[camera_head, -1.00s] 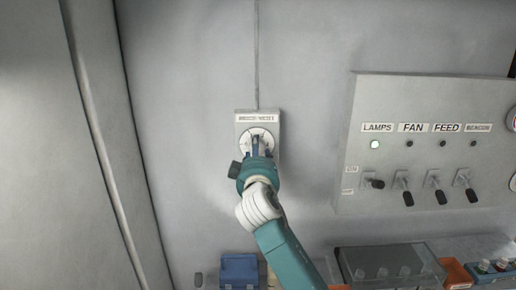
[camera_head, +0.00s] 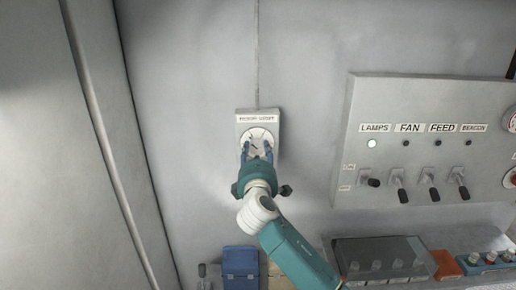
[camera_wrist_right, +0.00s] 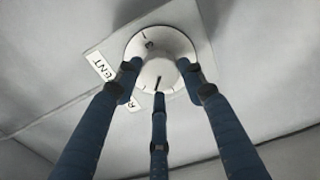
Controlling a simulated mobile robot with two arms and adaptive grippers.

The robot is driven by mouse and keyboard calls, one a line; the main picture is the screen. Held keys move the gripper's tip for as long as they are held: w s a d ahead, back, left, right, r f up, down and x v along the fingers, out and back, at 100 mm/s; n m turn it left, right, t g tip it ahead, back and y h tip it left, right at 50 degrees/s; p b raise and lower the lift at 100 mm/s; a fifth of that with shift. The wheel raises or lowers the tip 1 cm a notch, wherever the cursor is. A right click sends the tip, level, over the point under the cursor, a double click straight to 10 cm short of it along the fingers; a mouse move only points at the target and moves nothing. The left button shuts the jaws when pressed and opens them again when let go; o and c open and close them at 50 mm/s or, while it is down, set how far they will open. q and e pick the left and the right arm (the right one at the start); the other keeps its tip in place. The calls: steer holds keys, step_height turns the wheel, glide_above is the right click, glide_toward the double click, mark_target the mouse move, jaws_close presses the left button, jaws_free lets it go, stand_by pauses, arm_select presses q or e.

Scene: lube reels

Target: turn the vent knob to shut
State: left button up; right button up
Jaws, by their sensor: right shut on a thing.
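The vent knob is a round white knob on a pale dial (camera_head: 257,133), set on a small wall plate (camera_head: 243,129) under a label strip. My right gripper (camera_head: 257,149) reaches it from below, with blue fingers on either side of the knob. In the right wrist view the knob (camera_wrist_right: 158,70) sits between the three fingers of my right gripper (camera_wrist_right: 160,82), which is shut on it. A dark mark shows on the dial's upper left there. The label is partly hidden by a finger, with "ENT" readable. My left gripper is not in view.
A switch panel (camera_head: 420,155) stands to the right, with LAMPS, FAN, FEED and BEACON labels, several toggles and a lit lamp under LAMPS. Below are a blue box (camera_head: 240,262), a dark clear-lidded case (camera_head: 380,256) and an orange tray (camera_head: 446,264). The wall around the knob is clear.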

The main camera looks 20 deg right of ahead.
steer(key=n, duration=0.6)
steer(key=shift+a+f, duration=0.2)
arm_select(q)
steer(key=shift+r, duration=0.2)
arm_select(e)
steer(key=shift+f+n, duration=0.25)
steer(key=shift+n, duration=1.05)
steer(key=shift+f, duration=0.2)
steer(key=o, duration=1.1)
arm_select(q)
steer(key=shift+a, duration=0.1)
arm_select(e)
steer(key=shift+a+r, duration=0.1)
steer(key=shift+r, duration=0.15)
steer(key=v, duration=1.2)
